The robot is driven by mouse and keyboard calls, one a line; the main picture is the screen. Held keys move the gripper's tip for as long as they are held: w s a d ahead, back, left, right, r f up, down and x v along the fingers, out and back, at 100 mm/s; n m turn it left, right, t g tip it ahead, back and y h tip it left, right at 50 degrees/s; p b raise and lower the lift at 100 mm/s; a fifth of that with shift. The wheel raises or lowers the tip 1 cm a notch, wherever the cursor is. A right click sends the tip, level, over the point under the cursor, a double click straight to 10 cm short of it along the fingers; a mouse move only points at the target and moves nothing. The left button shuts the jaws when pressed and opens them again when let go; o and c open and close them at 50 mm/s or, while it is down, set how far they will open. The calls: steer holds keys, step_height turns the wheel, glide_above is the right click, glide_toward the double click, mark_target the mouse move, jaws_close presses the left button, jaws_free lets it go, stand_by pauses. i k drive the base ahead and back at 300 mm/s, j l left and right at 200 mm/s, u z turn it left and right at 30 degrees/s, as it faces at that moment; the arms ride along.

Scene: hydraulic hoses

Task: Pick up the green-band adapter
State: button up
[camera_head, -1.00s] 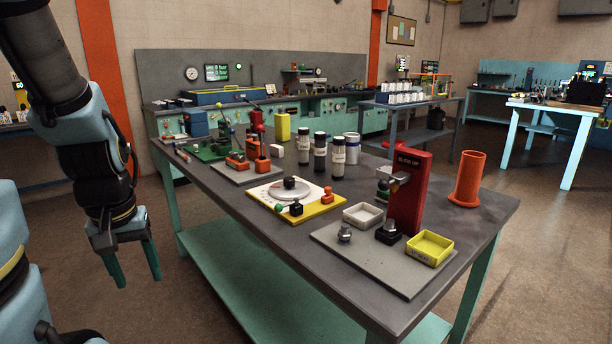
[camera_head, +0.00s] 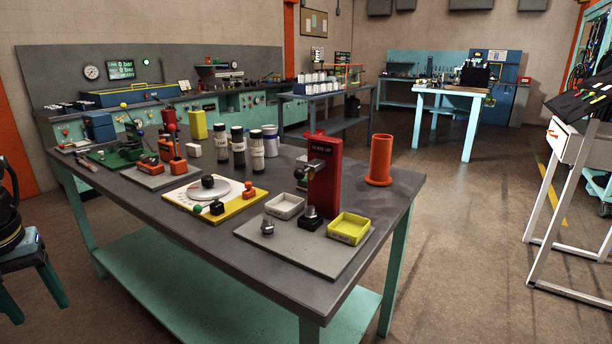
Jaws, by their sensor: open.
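My gripper (camera_head: 38,312) is at the lower left edge, fingers apart and pointing down, empty, and well left of the bench. A small silver fitting (camera_head: 267,226) stands on the grey mat at the bench's near right. Another dark-based fitting (camera_head: 311,217) with a silver top is by the foot of the red press (camera_head: 325,180). I cannot make out a green band on either, so I cannot tell which thing is the green-band adapter. A small part with some green (camera_head: 301,176) is partly hidden behind the press.
The workbench (camera_head: 220,262) also holds a white tray (camera_head: 285,206), a yellow tray (camera_head: 349,228), an orange cylinder (camera_head: 380,160), dark bottles (camera_head: 238,148) and a yellow-edged board (camera_head: 240,209). A white-framed stand (camera_head: 565,190) is at right. Open floor (camera_head: 470,230) lies between.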

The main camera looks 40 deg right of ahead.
mark_target(311, 216)
steer(key=l+u, duration=0.1)
steer(key=u, duration=0.25)
steer(key=k+l+u, duration=0.1)
steer(key=u, duration=0.25)
steer(key=k+l+u, duration=0.25)
steer(key=k, duration=0.25)
steer(key=k+l+u, duration=0.25)
steer(key=k, duration=0.3)
steer(key=k+l, duration=0.3)
steer(key=k, duration=0.05)
